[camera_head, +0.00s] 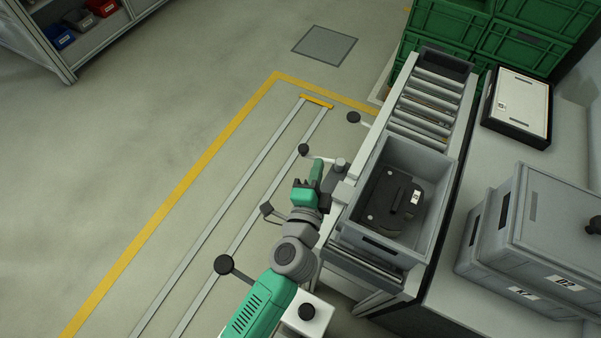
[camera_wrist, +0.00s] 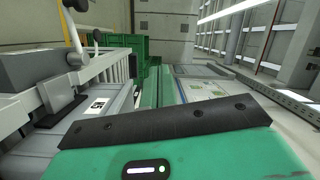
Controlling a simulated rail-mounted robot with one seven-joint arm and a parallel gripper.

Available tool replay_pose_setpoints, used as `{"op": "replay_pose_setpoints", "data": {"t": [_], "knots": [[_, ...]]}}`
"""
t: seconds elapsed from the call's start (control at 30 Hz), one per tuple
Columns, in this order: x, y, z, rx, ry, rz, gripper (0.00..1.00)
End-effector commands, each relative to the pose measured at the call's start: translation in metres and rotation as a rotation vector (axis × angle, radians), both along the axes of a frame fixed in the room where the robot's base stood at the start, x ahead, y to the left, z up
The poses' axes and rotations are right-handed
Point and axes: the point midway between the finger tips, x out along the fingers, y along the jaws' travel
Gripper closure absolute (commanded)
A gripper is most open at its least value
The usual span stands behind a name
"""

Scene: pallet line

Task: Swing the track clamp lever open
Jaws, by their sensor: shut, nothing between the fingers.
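A pale lever with a black knob (camera_head: 303,149) sticks out leftward from a grey block on the near side of the roller conveyor. A similar lever with a knob (camera_head: 353,117) stands farther along. I cannot tell for sure which is the track clamp lever. My gripper (camera_head: 318,166) is shut and empty, its green fingers close beside the nearer lever's rod; I cannot tell if they touch. In the wrist view, my green fingers (camera_wrist: 159,75) point away, and a knobbed lever (camera_wrist: 75,36) rises at the upper left.
A grey crate (camera_head: 437,182) with a dark part inside sits on the conveyor (camera_head: 465,108) right of my gripper. Green crates (camera_head: 449,21) stand at the far end. Grey lidded boxes (camera_head: 561,208) stand on the right-hand bench. Floor left of the rails is clear.

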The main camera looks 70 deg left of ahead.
Motion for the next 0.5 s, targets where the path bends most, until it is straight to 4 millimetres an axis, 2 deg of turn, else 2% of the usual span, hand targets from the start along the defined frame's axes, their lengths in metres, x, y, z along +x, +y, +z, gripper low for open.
{"op": "replay_pose_setpoints", "data": {"t": [0.03,0.1,0.2,0.3,0.5], "knots": [[-0.016,0.004,-0.044,0.010,0.066,0.017,1.00],[-0.034,0.007,-0.079,0.028,0.148,0.031,1.00],[-0.052,0.008,-0.112,0.042,0.229,0.040,1.00],[-0.062,0.007,-0.129,0.048,0.273,0.043,1.00],[-0.065,0.007,-0.131,0.051,0.286,0.043,1.00]]}}
